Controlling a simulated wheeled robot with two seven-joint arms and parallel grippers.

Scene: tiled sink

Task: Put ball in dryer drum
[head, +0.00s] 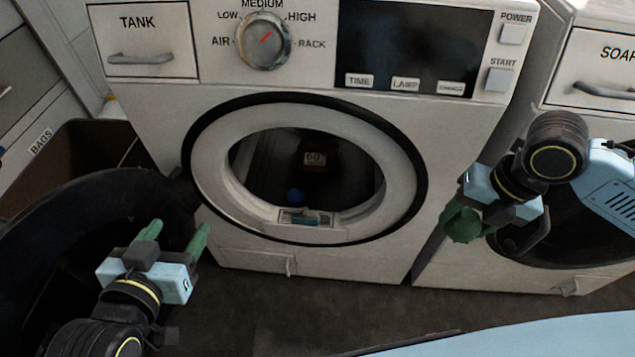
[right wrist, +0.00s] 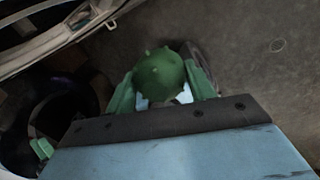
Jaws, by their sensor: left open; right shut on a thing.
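The dryer (head: 160,88) stands in the middle with its round door (head: 80,215) swung open to the left. My right gripper (head: 470,205) is shut on a green spiky ball (head: 463,226), to the right of the drum opening. The green ball also shows between the fingers in the right wrist view (right wrist: 160,75). My left gripper (head: 175,232) is open and empty, in front of the open door's right side, left of the drum opening.
A second machine with a soap drawer (head: 595,70) stands at the right, behind my right arm. A brown bin labelled BAGS (head: 75,150) stands at the left, behind the open door. Dark floor (head: 330,305) lies clear in front of the dryer. A light blue surface (head: 530,338) shows at the bottom right.

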